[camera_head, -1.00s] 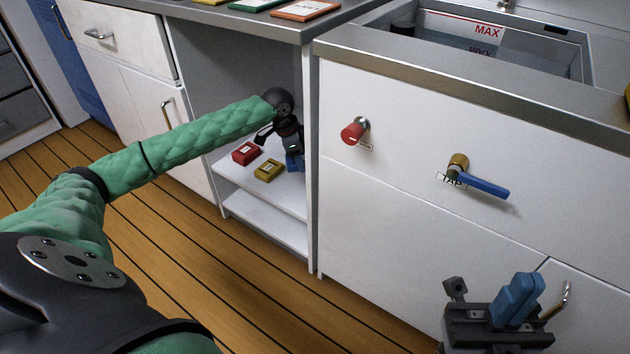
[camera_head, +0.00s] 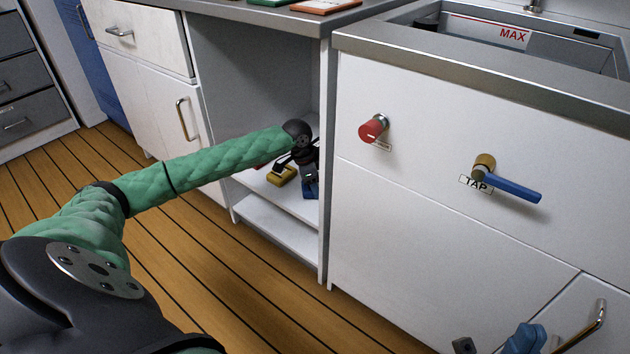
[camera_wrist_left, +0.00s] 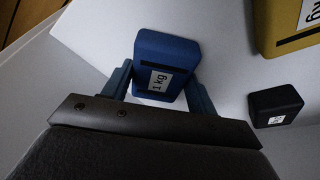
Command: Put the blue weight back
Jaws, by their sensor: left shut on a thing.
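The blue weight (camera_wrist_left: 165,65), labelled 1 kg, stands between the two blue fingers of my left gripper (camera_wrist_left: 160,90) in the left wrist view. The gripper is shut on it. In the head view my left gripper (camera_head: 308,178) reaches into the open cabinet, with a blue part low at its tip beside the cabinet's right wall. I cannot tell whether the weight touches the shelf (camera_head: 270,193). My right gripper (camera_head: 520,341) is mostly cut off at the bottom edge of the head view, and its jaw state is unclear.
A yellow weight (camera_head: 284,176) sits on the shelf beside the left gripper; it also shows in the left wrist view (camera_wrist_left: 285,40). A small black weight (camera_wrist_left: 275,107) stands to the right there. The tap's blue lever (camera_head: 510,187) and a red knob (camera_head: 372,129) jut from the sink front.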

